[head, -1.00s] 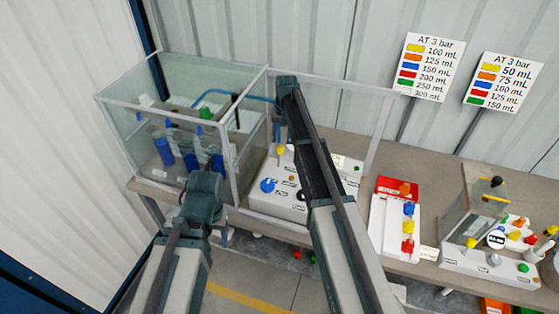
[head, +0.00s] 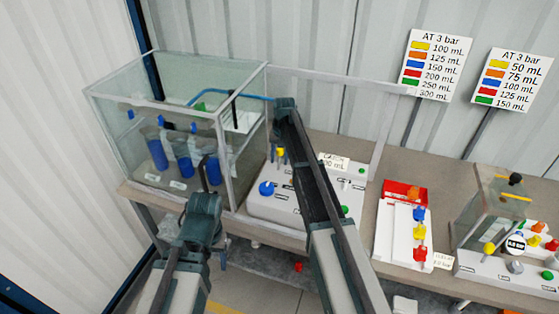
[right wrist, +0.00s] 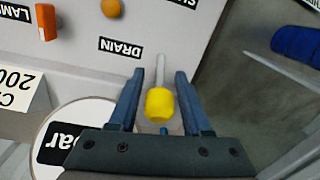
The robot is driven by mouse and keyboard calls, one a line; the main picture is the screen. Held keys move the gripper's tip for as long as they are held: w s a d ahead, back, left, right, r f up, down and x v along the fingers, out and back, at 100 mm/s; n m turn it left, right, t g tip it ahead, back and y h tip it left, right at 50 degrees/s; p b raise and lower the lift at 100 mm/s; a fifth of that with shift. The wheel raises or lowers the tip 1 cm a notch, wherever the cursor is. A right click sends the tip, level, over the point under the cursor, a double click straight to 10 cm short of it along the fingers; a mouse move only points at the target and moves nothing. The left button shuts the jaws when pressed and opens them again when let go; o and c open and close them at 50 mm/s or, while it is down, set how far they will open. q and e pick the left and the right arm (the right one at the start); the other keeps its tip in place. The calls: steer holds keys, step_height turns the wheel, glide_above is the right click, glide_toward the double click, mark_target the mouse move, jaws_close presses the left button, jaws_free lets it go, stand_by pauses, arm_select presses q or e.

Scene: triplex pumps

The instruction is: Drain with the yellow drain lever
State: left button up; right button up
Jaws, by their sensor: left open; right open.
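The yellow drain lever (right wrist: 160,104) has a pale stem and a yellow knob, beside a DRAIN label on the white panel in the right wrist view. My right gripper (right wrist: 158,76) is open, with one finger on each side of the lever and a gap on both sides. In the head view a yellow knob (head: 281,152) shows at the back of the white control panel (head: 262,208), and my right gripper (head: 277,133) is just above it, partly hidden by my arm. My left gripper (head: 222,258) hangs low in front of the bench, small and partly hidden.
A glass tank (head: 110,140) with several blue cylinders stands left of the panel. An orange knob (right wrist: 112,8), an orange lever (right wrist: 46,22) and a round gauge (right wrist: 82,135) are near the drain lever. A red-and-white panel (head: 402,230) stands to the right.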

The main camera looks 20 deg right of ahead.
jaws_close()
stand_by(1.3)
